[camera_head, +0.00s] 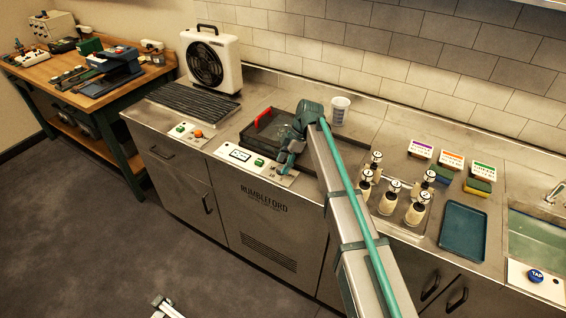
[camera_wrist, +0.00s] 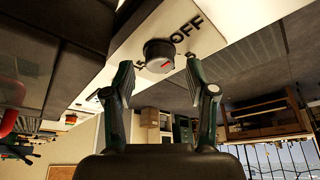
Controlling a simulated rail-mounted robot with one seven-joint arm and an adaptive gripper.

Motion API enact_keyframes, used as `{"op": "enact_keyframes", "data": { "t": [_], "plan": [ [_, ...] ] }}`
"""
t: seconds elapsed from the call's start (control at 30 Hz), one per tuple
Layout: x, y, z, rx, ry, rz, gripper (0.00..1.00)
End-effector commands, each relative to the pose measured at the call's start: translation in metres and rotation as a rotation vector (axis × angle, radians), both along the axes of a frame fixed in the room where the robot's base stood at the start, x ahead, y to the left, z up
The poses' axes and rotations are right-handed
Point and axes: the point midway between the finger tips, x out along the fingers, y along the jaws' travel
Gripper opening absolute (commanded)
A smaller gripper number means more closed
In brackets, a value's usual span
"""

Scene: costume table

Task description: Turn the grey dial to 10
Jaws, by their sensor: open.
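The grey dial (camera_wrist: 160,54) is a round knob with a small red mark, set on a white panel marked OFF, in the wrist view. Other markings around it are partly hidden, so I cannot tell its exact setting. My gripper (camera_wrist: 157,70) is open, its two fingers apart with the dial showing between and just beyond their tips. I cannot tell whether either finger touches the dial. In the head view my gripper (camera_head: 288,158) is low over the counter's front panel, and it hides the dial there.
A black tray with a red handle (camera_head: 264,119) lies just behind my gripper. A white display panel (camera_head: 238,155) is left of it. Several bottles (camera_head: 387,203) and a blue tray (camera_head: 463,228) are to the right.

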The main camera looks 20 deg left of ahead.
Motion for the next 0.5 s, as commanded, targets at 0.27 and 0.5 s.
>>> {"op": "enact_keyframes", "data": {
  "t": [0.27, 0.5],
  "plan": [
    [-0.0024, 0.0037, -0.0113, 0.001, -0.001, 0.000, 0.56],
    [-0.0024, 0.0037, -0.0115, 0.000, 0.000, -0.001, 0.48]
  ]
}}
